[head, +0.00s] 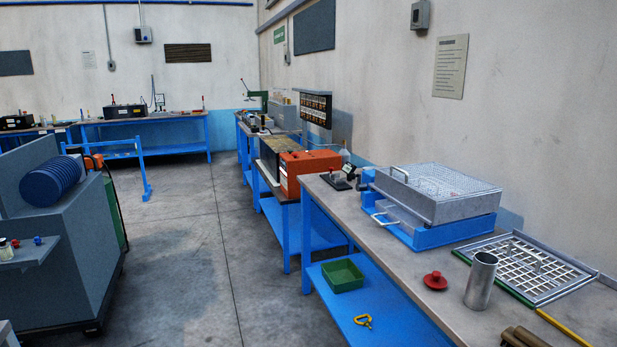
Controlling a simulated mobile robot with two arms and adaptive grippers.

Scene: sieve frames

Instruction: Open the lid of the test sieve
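The test sieve (437,209) stands on the workbench at the right, a grey metal box on a blue base. Its lid (445,183) has a mesh top and lies flat over the box, apparently shut. A thin handle (400,174) shows on the lid's left edge. Another handle (379,214) sticks out low on the left side. The sieve's far side is hidden. Neither of my grippers is in view.
On the workbench (415,292), a red knob-like piece (435,281), a metal cylinder (481,281) and a framed grid (527,266) lie in front of the sieve. A green bin (342,276) sits on the lower shelf. The floor (205,250) left of the bench is clear.

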